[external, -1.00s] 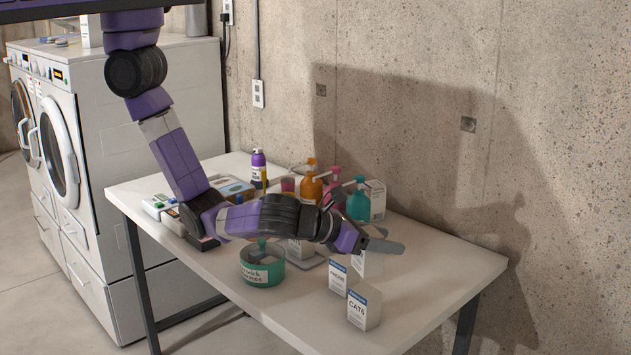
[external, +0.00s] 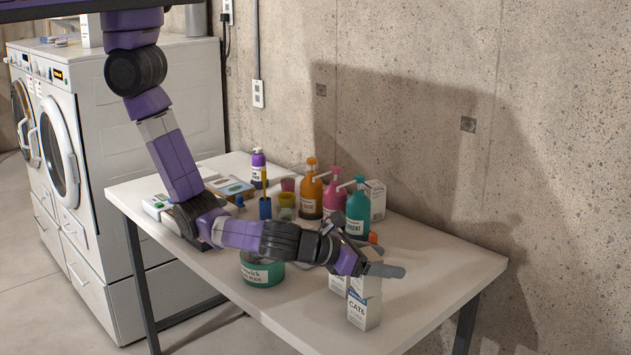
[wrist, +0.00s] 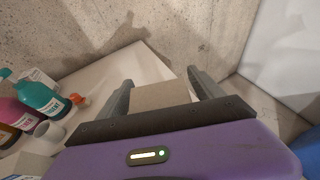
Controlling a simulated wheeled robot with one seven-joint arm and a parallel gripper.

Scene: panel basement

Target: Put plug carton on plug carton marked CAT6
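My gripper (external: 382,264) is over the front right of the table, its fingers on either side of a white plug carton (external: 368,287). In the wrist view the carton's tan top (wrist: 163,97) fills the space between the two fingers, with no clear gap. The plug carton marked CAT6 (external: 363,312) stands upright on the table directly below. The upper carton overlaps its top in the external view; I cannot tell whether it rests fully on it. Another white carton (external: 338,284) stands just left of the CAT6 one, partly hidden by my gripper.
A green labelled tub (external: 262,272) is left of my gripper. Orange (external: 311,196), pink (external: 335,198) and teal (external: 358,212) pump bottles stand behind it. The right part of the table (external: 440,265) is clear, with the concrete wall (external: 560,180) behind.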

